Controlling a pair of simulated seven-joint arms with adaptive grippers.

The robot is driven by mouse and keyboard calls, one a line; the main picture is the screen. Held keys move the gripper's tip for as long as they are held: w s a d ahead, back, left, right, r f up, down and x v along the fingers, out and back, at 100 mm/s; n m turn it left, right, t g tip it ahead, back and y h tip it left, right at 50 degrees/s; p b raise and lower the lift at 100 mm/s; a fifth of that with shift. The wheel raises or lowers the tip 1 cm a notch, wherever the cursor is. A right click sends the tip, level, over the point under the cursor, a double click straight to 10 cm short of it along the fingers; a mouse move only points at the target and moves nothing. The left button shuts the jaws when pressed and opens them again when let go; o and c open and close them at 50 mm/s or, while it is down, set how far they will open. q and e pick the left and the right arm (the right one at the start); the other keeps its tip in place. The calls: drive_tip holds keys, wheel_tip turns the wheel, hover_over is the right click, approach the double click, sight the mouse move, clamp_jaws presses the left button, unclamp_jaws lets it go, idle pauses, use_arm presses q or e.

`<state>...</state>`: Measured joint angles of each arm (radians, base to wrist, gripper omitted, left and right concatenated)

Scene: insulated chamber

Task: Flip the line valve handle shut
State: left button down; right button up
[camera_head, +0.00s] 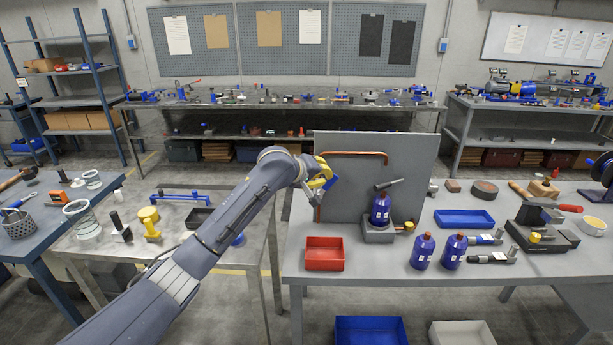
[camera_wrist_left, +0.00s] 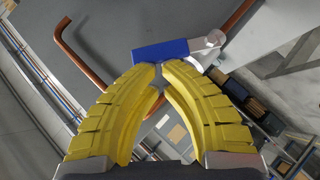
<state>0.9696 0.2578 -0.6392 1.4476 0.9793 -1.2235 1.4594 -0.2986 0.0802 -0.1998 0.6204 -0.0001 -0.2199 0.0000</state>
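The line valve has a blue handle (camera_wrist_left: 160,50) and a silver body (camera_wrist_left: 207,42). It sits in the copper pipe line on the grey upright panel (camera_head: 400,160). In the head view the blue handle (camera_head: 331,183) shows just beside my left gripper (camera_head: 324,178). In the wrist view, the yellow fingers of my left gripper (camera_wrist_left: 161,73) curve inward and their tips come together right at the handle's near edge. I see nothing held between them. I cannot tell whether they touch the handle. My right gripper is not in view.
Copper pipe (camera_head: 355,154) bends along the panel. On the bench stand a red tray (camera_head: 324,254), several blue bottles (camera_head: 423,251), a grey block (camera_head: 378,233) and a blue tray (camera_head: 464,219).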

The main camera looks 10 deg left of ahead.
sight(336, 176)
use_arm(q)
drive_tip(key=d+m+y, duration=0.1)
drive_tip(key=d+y, duration=0.1)
drive_tip(key=shift+w+d+f+m+g+y, duration=0.1)
drive_tip(key=shift+d+f+m+g+y, duration=0.2)
drive_tip(key=shift+f+m+g+y, duration=0.1)
drive_tip(key=shift+d+f+m+y, duration=0.45)
drive_tip(key=shift+d+m+y, duration=0.2)
drive_tip(key=shift+y, duration=0.25)
drive_tip(key=shift+w+d+f+y, duration=0.1)
drive_tip(key=shift+d+f+y, duration=0.15)
drive_tip(key=shift+y, duration=0.25)
drive_tip(key=shift+a, duration=0.15)
drive_tip(key=shift+r, duration=0.15)
drive_tip(key=shift+r, duration=0.65)
